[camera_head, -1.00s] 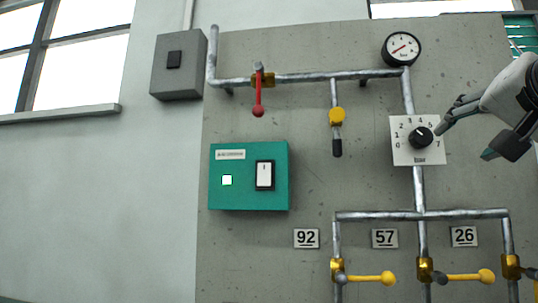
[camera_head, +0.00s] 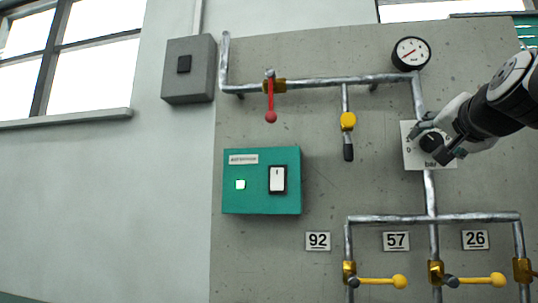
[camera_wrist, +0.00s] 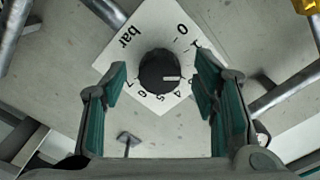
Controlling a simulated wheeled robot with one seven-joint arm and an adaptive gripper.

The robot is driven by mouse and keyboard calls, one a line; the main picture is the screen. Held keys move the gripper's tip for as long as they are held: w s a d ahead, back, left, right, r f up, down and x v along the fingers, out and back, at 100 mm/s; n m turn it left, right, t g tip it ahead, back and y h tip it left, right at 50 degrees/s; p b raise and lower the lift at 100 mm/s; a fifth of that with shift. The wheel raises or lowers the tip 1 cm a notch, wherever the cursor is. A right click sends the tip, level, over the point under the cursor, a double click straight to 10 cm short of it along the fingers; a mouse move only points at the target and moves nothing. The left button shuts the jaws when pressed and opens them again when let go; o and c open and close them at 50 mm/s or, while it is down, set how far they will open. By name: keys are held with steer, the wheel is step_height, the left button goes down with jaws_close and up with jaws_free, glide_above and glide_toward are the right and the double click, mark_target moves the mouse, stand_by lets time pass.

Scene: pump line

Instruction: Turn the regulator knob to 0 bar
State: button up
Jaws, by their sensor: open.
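The black regulator knob (camera_head: 431,142) sits on a white square dial plate (camera_head: 410,161) on the wall panel. In the wrist view the knob (camera_wrist: 158,72) lies between my gripper's open fingers (camera_wrist: 161,73), with a gap on both sides. Its white mark points right in that view, toward the middle of the scale, near 3 or 4; the right finger hides some numerals there. The 0 (camera_wrist: 181,30) is at the plate's upper right. In the head view my gripper (camera_head: 428,145) is at the dial and covers much of it.
A round pressure gauge (camera_head: 411,53) is above the dial. A red-handled valve (camera_head: 270,100), a yellow-and-black valve (camera_head: 347,122) and a green switch box (camera_head: 262,180) are to the left. Pipes (camera_head: 430,190) and yellow-handled valves (camera_head: 380,281) lie below.

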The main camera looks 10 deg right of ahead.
steer(key=shift+w+d, duration=0.2)
steer(key=shift+w, duration=0.4)
steer(key=c, duration=1.2)
steer(key=shift+o, duration=0.2)
